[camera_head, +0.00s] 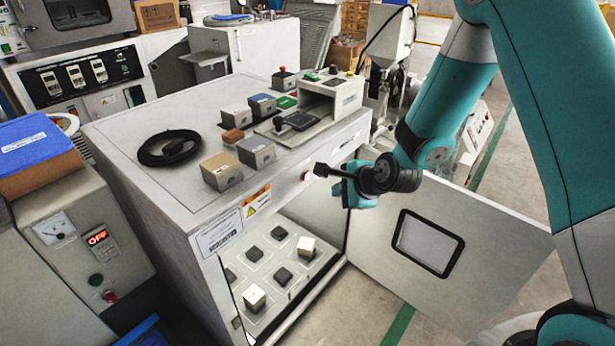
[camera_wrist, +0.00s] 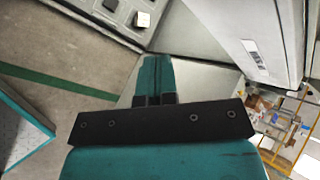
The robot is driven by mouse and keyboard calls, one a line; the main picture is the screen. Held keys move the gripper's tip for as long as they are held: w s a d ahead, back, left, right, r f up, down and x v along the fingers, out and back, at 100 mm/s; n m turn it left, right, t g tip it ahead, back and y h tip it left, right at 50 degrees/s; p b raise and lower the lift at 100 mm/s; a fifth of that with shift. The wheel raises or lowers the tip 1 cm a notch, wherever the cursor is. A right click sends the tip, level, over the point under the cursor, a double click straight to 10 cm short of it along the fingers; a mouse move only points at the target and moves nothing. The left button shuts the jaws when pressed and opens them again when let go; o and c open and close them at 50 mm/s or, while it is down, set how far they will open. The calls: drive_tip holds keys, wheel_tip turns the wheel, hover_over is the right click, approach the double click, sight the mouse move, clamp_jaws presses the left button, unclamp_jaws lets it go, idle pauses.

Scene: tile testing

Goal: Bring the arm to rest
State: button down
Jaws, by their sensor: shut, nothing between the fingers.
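My gripper (camera_head: 358,198) is in front of the open side of the grey test cabinet (camera_head: 140,215), near its upper right edge. It is shut and empty. In the wrist view, the closed teal fingers (camera_wrist: 155,72) show beyond a dark bar, with nothing held. The rest of my teal arm comes in from the right side of the head view, bent at the elbow.
The cabinet door (camera_head: 490,238) stands open to the right, below my arm. Inside the cabinet, pale tiles (camera_head: 254,297) and dark pads (camera_head: 254,253) sit on a panel. Several blocks, a black cable coil (camera_head: 168,148) and a small tester (camera_head: 335,90) are on top.

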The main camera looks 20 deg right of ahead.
drive_tip(key=s+a+r+n+g+y, duration=0.1)
drive_tip(key=s+a+r+n+g, duration=0.1)
drive_tip(key=s+a+r+n, duration=0.25)
drive_tip(key=s+a+r+n+g+y, duration=0.1)
drive_tip(key=s+a+r+n, duration=0.1)
drive_tip(key=s+r+n, duration=0.35)
drive_tip(key=s+r+n+g+h, duration=0.1)
drive_tip(key=s+r+n+g, duration=0.3)
drive_tip(key=s+n, duration=0.45)
drive_tip(key=s+r+n+g, duration=0.1)
drive_tip(key=s+r+n, duration=0.55)
drive_tip(key=s, duration=0.35)
wheel_tip(320, 180, up, 20)
drive_tip(key=p, duration=2)
drive_tip(key=shift+a+n+p, duration=0.15)
drive_tip(key=shift+n+p, duration=0.15)
drive_tip(key=shift+n, duration=0.1)
